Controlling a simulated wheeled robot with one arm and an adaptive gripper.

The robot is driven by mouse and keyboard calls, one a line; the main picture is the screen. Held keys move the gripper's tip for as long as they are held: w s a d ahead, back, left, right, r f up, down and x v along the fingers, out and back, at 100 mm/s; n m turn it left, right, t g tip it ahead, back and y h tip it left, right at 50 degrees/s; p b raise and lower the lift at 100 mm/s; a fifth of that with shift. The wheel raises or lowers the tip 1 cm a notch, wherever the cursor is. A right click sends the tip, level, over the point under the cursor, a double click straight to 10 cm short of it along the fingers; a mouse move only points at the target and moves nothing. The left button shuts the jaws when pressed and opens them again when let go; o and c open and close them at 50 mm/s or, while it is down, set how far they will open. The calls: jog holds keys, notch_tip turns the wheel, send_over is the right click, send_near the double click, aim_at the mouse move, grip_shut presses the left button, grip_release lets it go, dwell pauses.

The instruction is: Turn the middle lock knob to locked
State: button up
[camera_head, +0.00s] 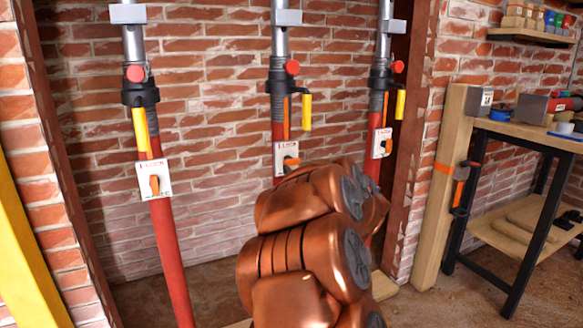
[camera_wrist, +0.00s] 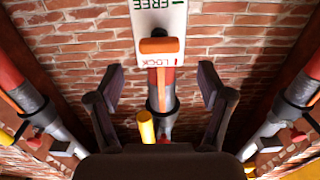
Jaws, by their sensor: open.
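The middle prop (camera_head: 278,108) is a red and grey post with a white lock plate (camera_head: 281,153). Its orange lock knob (camera_head: 291,162) shows just above my copper arm, which hides the plate's lower part. In the wrist view the picture is upside down: the plate (camera_wrist: 174,18) reads FREE at the top and LOCK below. The orange knob (camera_wrist: 159,45) there lies crosswise between the two words. My gripper (camera_wrist: 160,76) is open, its dark fingers apart on either side of the post, with the knob ahead of them and not touched. The head view does not show the fingers.
A left prop (camera_head: 168,235) and a right prop (camera_head: 378,110) stand beside it, each with a white plate and orange knob. Yellow handles hang by the collars. A brick wall (camera_head: 210,120) is close behind. A workbench (camera_head: 530,138) stands at the right.

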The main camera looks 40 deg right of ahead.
aim_at(293, 162)
jog(key=b+x, duration=0.2)
jog(key=x, duration=0.3)
jog(key=shift+f, duration=0.15)
jog(key=shift+x, duration=0.9)
jog(key=shift+c, duration=0.4)
jog(key=c, duration=1.1)
